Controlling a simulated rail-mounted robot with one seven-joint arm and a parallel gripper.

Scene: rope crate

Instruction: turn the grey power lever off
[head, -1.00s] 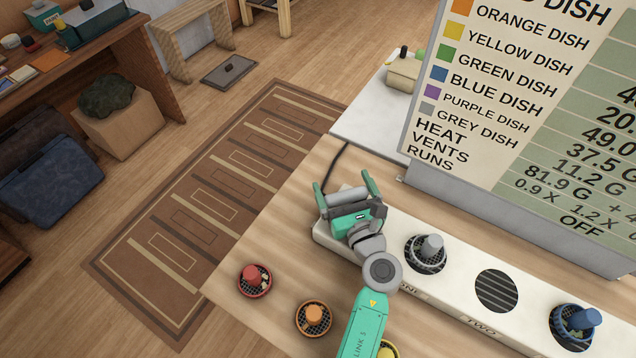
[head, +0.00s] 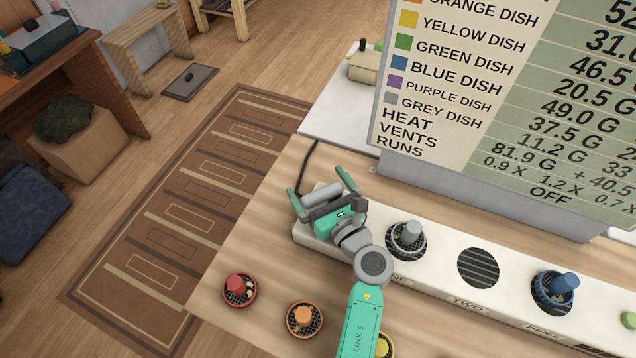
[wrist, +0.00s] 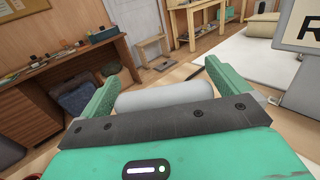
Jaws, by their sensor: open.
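The grey power lever shows as a light grey rounded bar (head: 322,193) at the left end of the long white bench unit (head: 440,272). In the wrist view the bar (wrist: 165,94) lies crosswise between my two green fingers, close in front of the dark palm plate. My gripper (head: 320,191) is open, with one finger beyond each end of the bar. Whether a finger touches the bar cannot be told. My gripper hides the lever's base and pivot.
A grey dish (head: 406,246), a vent (head: 478,267) and a blue dish (head: 553,294) sit along the unit. Red (head: 239,290) and orange (head: 304,319) dishes stand in front on the wooden table. A large board (head: 470,110) rises behind, its RUNS line reading OFF.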

